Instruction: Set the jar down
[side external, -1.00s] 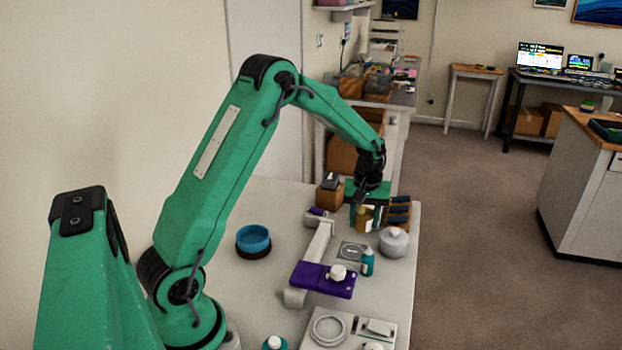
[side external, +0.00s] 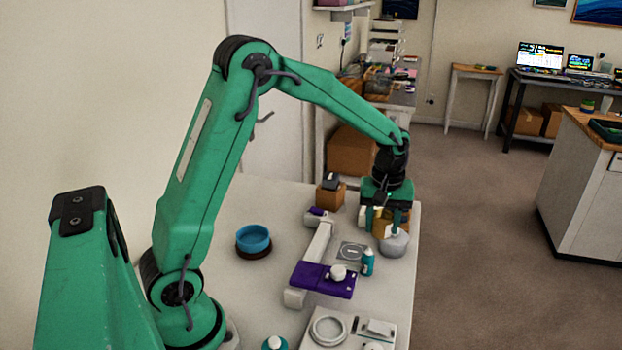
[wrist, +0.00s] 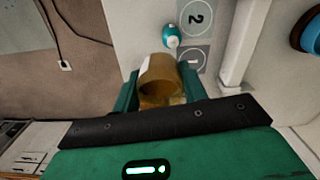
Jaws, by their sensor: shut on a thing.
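An amber jar (wrist: 158,75) with a pale label and amber contents is between the teal fingers of my gripper (wrist: 160,92) in the wrist view. My gripper (side external: 386,218) is shut on it. In the side view the jar (side external: 381,228) shows in part, behind and beside the grey pot; whether its base touches the table is hidden. Marked squares 1 (wrist: 193,57) and 2 (wrist: 197,17) lie on the table beyond the jar in the wrist view. In the side view one marked square (side external: 352,251) shows left of the jar.
A teal bottle (side external: 368,262) stands by the marked square. A grey lidded pot (side external: 394,244) stands close to my gripper. A purple platform with a white knob (side external: 320,280) and a blue bowl (side external: 253,238) are left. The table's right edge is close by.

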